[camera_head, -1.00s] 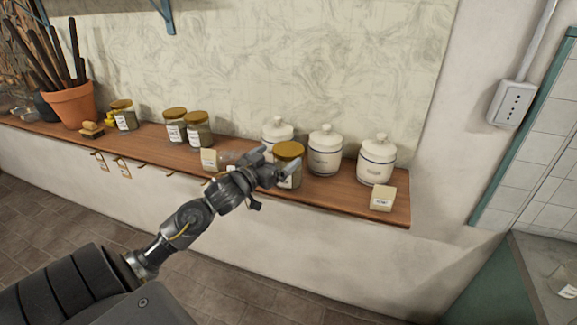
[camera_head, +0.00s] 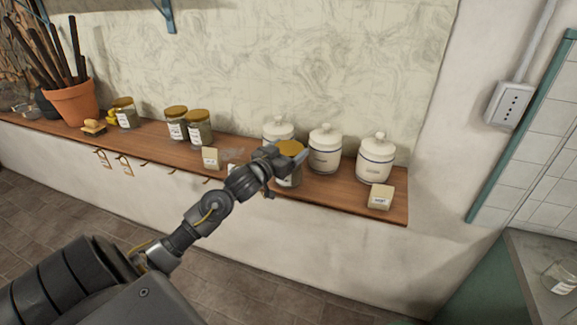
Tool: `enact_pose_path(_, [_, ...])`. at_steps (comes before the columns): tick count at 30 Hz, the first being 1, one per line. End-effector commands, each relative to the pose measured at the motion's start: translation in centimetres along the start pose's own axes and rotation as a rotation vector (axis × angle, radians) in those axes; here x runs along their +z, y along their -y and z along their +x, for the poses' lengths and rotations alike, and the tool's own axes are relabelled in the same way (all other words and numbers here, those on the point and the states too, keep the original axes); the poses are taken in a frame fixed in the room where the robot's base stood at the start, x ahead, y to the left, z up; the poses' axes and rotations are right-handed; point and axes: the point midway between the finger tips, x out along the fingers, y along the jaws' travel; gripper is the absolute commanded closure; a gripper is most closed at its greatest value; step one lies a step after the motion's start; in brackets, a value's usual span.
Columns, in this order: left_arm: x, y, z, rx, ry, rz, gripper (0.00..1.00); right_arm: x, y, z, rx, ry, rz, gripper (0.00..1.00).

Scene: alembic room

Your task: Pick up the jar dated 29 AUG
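A glass jar with a gold lid (camera_head: 291,147) stands on the wooden shelf (camera_head: 335,189), in front of a white canister. My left gripper (camera_head: 287,157) is at this jar, with one finger along its right side near the lid; the hand hides much of the jar, and I cannot tell whether the fingers touch it. Three other gold-lidded jars with white labels stand further left: one (camera_head: 126,113) near the pot and a pair (camera_head: 176,123) (camera_head: 199,128). The label dates are too small to read. My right gripper is not in view.
Several white lidded canisters (camera_head: 325,150) stand along the back right of the shelf. Small cream blocks (camera_head: 380,197) (camera_head: 210,157) sit near its front edge. A terracotta pot (camera_head: 72,103) holds dark rods at the left. Another jar (camera_head: 560,277) stands on the counter at far right.

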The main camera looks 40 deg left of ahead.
Motion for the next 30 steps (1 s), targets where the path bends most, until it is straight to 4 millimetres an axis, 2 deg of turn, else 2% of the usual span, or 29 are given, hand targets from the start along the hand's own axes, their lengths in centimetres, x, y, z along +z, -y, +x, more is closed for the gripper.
enact_pose_path(1, [0.0, 0.0, 0.0, 0.000, 0.000, 0.000, 0.31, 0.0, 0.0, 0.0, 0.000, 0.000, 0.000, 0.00])
enact_pose_path(10, [-0.1, 0.0, 0.0, 0.000, -0.002, 0.000, 0.69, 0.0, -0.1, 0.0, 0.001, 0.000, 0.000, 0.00])
enact_pose_path(18, [-0.2, 0.0, 0.0, 0.000, -0.003, 0.000, 0.69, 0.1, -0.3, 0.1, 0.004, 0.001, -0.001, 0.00])
enact_pose_path(23, [-1.3, 0.1, 0.0, 0.000, -0.006, 0.002, 0.69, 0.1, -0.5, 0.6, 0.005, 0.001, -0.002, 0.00])
enact_pose_path(27, [-3.4, 0.1, 0.0, -0.001, -0.009, 0.004, 0.69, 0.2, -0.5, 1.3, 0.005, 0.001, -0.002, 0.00])
enact_pose_path(30, [-5.4, 1.1, -1.5, -0.001, -0.006, 0.009, 0.69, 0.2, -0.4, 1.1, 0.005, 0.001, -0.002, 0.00])
